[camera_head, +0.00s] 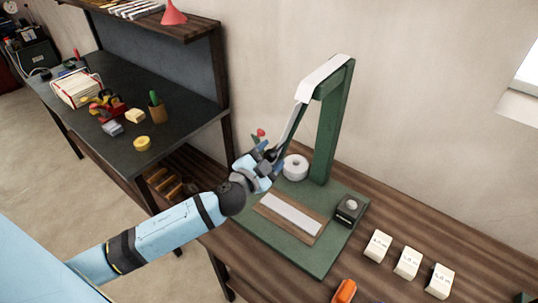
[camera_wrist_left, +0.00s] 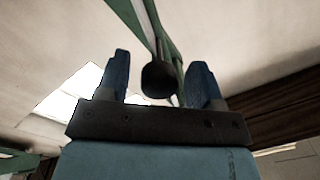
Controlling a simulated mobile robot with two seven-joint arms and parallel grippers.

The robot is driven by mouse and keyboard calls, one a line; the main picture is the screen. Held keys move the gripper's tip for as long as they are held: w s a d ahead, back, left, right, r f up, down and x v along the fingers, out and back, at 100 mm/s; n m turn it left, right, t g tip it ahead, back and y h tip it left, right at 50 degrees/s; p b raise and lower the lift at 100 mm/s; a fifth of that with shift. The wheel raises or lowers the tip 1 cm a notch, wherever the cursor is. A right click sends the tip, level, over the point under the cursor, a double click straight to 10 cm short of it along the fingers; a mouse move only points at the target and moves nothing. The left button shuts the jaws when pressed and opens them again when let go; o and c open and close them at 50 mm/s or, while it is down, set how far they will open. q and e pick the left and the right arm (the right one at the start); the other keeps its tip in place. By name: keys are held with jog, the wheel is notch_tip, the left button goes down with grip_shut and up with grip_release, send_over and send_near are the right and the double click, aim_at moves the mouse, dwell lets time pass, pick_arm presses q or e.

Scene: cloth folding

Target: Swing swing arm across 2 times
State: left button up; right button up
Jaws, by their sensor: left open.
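A green stand (camera_head: 327,130) rises from a green base plate (camera_head: 310,258) on the right-hand bench. A thin grey arm (camera_head: 293,122), which looks like the swing arm, slopes down from the stand's top toward my left gripper (camera_head: 267,157). In the left wrist view, a dark round knob (camera_wrist_left: 158,79) shows between the two blue fingers of the left gripper (camera_wrist_left: 160,65). The fingers are apart, with a gap on each side of the knob. The gripper hides the lower end of the arm in the head view. My right gripper is not in view.
A white roll (camera_head: 295,167), a pale strip on a wooden board (camera_head: 290,218) and a small black box (camera_head: 350,211) are on the base plate. Several white blocks (camera_head: 407,263) and an orange object (camera_head: 344,291) lie nearby. A cluttered dark bench (camera_head: 185,112) stands at left.

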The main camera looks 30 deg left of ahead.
pick_arm(q)
jog(key=shift+c, duration=0.2)
grip_shut()
jog(key=shift+s+d+f+n+b, duration=0.1)
jog(key=shift+d+f+n+b, duration=0.1)
jog(key=shift+d+n, duration=0.15)
jog(key=shift+s+d+f+n+b, duration=0.15)
jog(key=shift+d+n, duration=0.1)
jog(key=shift+d, duration=0.15)
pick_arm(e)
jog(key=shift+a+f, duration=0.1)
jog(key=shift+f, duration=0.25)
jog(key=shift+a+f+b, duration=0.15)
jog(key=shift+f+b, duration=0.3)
pick_arm(q)
jog(key=s+d+n, duration=0.1)
jog(key=d+n, duration=0.4)
jog(key=d, duration=0.4)
jog(key=shift+r+n, duration=0.3)
jog(key=shift+r, duration=0.15)
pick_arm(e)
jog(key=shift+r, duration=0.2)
pick_arm(q)
jog(key=shift+c, duration=1.3)
grip_release()
jog(key=o, duration=0.3)
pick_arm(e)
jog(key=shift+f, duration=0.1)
